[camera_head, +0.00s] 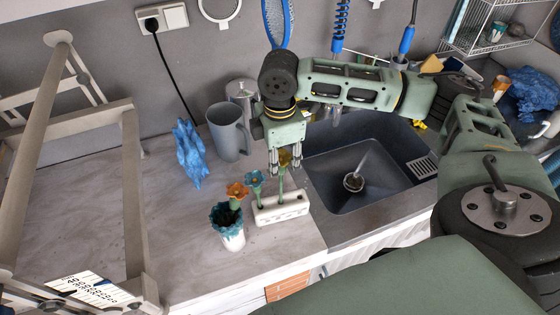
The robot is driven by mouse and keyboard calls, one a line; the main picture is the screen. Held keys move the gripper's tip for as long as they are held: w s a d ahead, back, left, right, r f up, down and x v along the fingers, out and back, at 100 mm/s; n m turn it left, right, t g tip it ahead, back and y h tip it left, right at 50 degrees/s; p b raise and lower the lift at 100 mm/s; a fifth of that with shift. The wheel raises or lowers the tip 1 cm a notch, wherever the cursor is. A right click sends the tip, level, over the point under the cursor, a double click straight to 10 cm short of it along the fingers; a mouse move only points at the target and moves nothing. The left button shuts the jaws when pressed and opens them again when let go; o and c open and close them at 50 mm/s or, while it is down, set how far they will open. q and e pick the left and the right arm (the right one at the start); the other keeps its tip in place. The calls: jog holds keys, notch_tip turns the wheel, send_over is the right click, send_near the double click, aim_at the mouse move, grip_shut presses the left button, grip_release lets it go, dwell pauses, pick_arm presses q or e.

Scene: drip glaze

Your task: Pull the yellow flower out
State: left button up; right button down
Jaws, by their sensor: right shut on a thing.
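The yellow flower (284,158) is between the fingers of my right gripper (284,167), which is shut on it from above. Its green stem runs down to the white block with holes (290,208) on the counter, and its lower end seems to sit in a hole. A blue flower (256,180) stands in the same block, left of the yellow one. An orange flower (238,191) stands in a white vase with a teal drip rim (231,226), left of the block. My left gripper is not in view.
A grey mug (229,133) and a blue crumpled object (189,150) stand behind and left of the flowers. The sink (350,190) opens right of the block. A wooden frame (130,190) stands at left. The counter between frame and vase is clear.

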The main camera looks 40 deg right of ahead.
jog(key=shift+r, duration=0.5)
